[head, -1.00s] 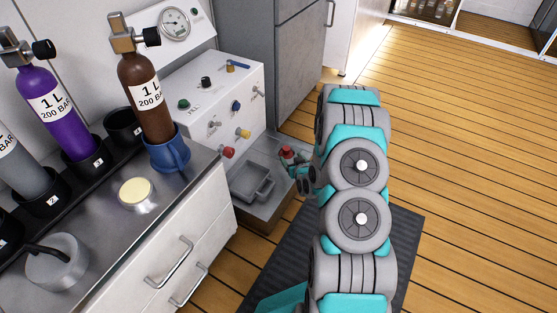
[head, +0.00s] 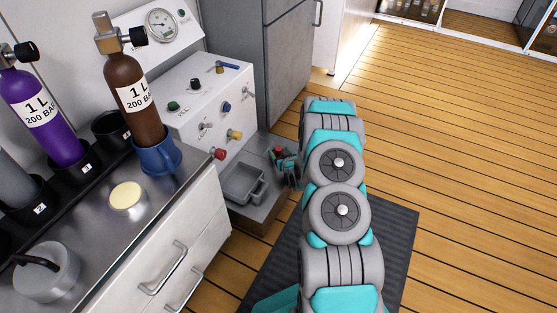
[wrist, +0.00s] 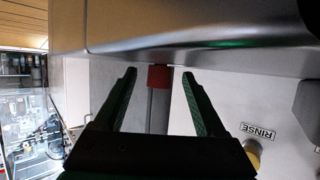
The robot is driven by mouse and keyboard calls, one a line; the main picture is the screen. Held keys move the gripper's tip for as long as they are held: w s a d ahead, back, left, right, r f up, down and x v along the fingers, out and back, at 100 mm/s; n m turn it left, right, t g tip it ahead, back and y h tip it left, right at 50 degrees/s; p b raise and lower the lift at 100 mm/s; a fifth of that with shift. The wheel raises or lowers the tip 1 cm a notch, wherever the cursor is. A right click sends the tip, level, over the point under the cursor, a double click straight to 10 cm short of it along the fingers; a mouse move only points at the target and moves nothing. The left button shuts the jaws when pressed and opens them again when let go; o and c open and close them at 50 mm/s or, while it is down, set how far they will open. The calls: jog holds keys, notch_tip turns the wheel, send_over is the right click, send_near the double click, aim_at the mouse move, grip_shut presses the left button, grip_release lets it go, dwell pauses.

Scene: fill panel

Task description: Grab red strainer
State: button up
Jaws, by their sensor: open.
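A small red piece (head: 280,150), which looks like the red strainer, is at the right end of the grey ledge beside the white panel. My gripper (head: 287,168) is right by it and hides part of it. In the wrist view a red end on a grey cylindrical body (wrist: 158,77) shows between the two green fingers of my gripper (wrist: 159,72). The fingers are apart, with a gap on each side of it. Its lower part is hidden behind the gripper's body.
The white panel (head: 190,85) carries coloured knobs, including a red one (head: 219,153) and a yellow one (head: 234,134). A grey basin (head: 243,184) sits on the ledge left of my gripper. A grey cabinet (head: 258,60) stands behind. The wooden floor to the right is clear.

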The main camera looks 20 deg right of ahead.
jog(key=shift+w, duration=0.2)
grip_shut()
dwell(0.5)
dwell(0.8)
